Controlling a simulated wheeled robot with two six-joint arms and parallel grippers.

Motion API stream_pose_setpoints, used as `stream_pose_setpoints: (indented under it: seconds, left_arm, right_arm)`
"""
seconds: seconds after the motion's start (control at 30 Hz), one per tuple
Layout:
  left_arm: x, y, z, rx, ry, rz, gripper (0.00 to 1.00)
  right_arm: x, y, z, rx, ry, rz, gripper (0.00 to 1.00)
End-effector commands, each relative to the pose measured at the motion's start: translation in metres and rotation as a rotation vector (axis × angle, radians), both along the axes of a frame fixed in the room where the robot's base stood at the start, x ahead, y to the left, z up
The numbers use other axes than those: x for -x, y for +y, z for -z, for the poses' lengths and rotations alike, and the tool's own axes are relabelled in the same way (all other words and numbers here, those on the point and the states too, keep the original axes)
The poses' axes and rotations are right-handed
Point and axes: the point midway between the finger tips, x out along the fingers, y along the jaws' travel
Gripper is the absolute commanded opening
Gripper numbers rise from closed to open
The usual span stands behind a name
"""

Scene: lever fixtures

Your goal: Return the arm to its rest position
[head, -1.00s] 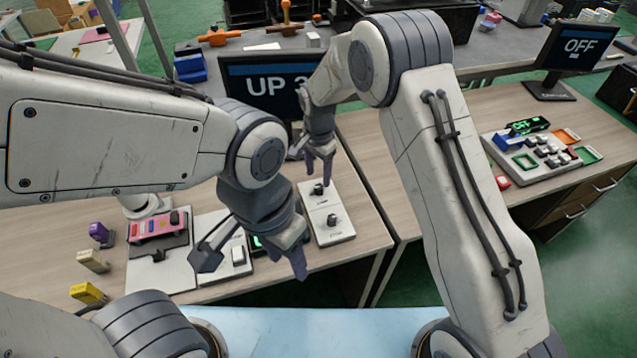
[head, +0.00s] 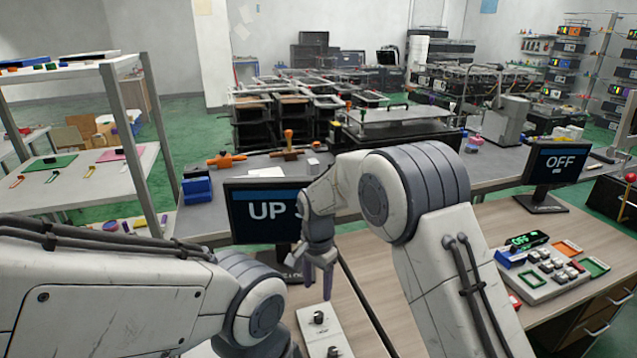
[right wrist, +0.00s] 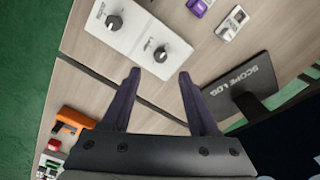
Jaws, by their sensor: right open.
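My right arm (head: 440,215) reaches forward over the desk. Its gripper (head: 319,288) hangs open and empty above a white panel (head: 305,322) with two black knobs. In the right wrist view the open fingers (right wrist: 158,88) have nothing between them; the near knob (right wrist: 161,54) lies just beyond them, apart in the picture. The far knob (right wrist: 114,22) is also clear of them. My left arm (head: 120,285) enters from the left; its gripper is below the frame of the head view.
A monitor (head: 262,211) reading "UP" stands behind my right gripper and is partly covered by it. Another monitor (head: 556,165) reads "OFF" at the right. A button console (head: 550,270) sits on the right desk. Bare desk (head: 490,225) lies between.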

Motion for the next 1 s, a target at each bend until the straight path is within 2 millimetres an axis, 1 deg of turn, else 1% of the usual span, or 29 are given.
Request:
stream_pose_setpoints:
  seconds: [0.03, 0.07, 0.17, 0.2, 0.27, 0.3, 0.37, 0.4, 0.43, 0.5, 0.6, 0.7, 0.8, 0.9, 1.0]
  left_arm:
    - [0.0, 0.0, 0.0, 0.0, 0.0, 0.0, 0.5]
    - [0.0, 0.0, 0.0, 0.0, 0.0, 0.0, 0.5]
    - [0.0, 0.0, 0.0, 0.0, 0.0, 0.0, 0.5]
    - [0.0, 0.0, 0.0, 0.0, 0.0, 0.0, 0.5]
    - [0.0, 0.0, 0.0, 0.0, 0.0, 0.0, 0.5]
    - [0.0, 0.0, 0.0, 0.0, 0.0, 0.0, 0.5]
    - [0.0, 0.0, 0.0, 0.0, 0.0, 0.0, 0.5]
    - [0.0, 0.0, 0.0, 0.0, 0.0, 0.0, 0.5]
    - [0.0, 0.0, 0.0, 0.0, 0.0, 0.0, 0.5]
    - [0.0, 0.0, 0.0, 0.0, 0.0, 0.0, 0.5]
    - [0.0, 0.0, -0.001, 0.0, 0.0, 0.0, 0.5]
    - [0.0, 0.0, -0.001, 0.0, 0.0, 0.0, 0.5]
    - [0.0, 0.0, -0.001, 0.0, 0.0, 0.0, 0.5]
    - [0.0, 0.0, -0.001, 0.0, 0.0, 0.0, 0.5]
    - [0.0, 0.0, -0.001, 0.0, 0.0, 0.0, 0.5]
  right_arm:
    - [0.009, 0.003, -0.011, -0.004, -0.004, -0.041, 0.6]
    - [0.016, 0.005, -0.018, -0.007, -0.006, -0.076, 0.6]
    - [0.054, 0.01, -0.048, -0.018, -0.013, -0.246, 0.6]
    - [0.073, 0.011, -0.06, -0.023, -0.015, -0.33, 0.6]
    - [0.104, 0.01, -0.077, -0.03, -0.02, -0.463, 0.6]
    - [0.126, 0.008, -0.086, -0.035, -0.023, -0.55, 0.6]
    - [0.158, 0.003, -0.097, -0.042, -0.028, -0.682, 0.6]
    - [0.179, -0.001, -0.103, -0.047, -0.033, -0.769, 0.6]
    - [0.194, -0.005, -0.106, -0.05, -0.037, -0.834, 0.6]
    - [0.228, -0.015, -0.111, -0.057, -0.043, -0.974, 0.6]
    - [0.267, -0.029, -0.111, -0.065, -0.052, -1.142, 0.6]
    - [0.294, -0.041, -0.109, -0.07, -0.058, -1.262, 0.6]
    - [0.308, -0.049, -0.106, -0.073, -0.061, -1.329, 0.6]
    - [0.312, -0.051, -0.105, -0.074, -0.062, -1.354, 0.6]
    - [0.313, -0.051, -0.105, -0.074, -0.06, -1.356, 0.6]
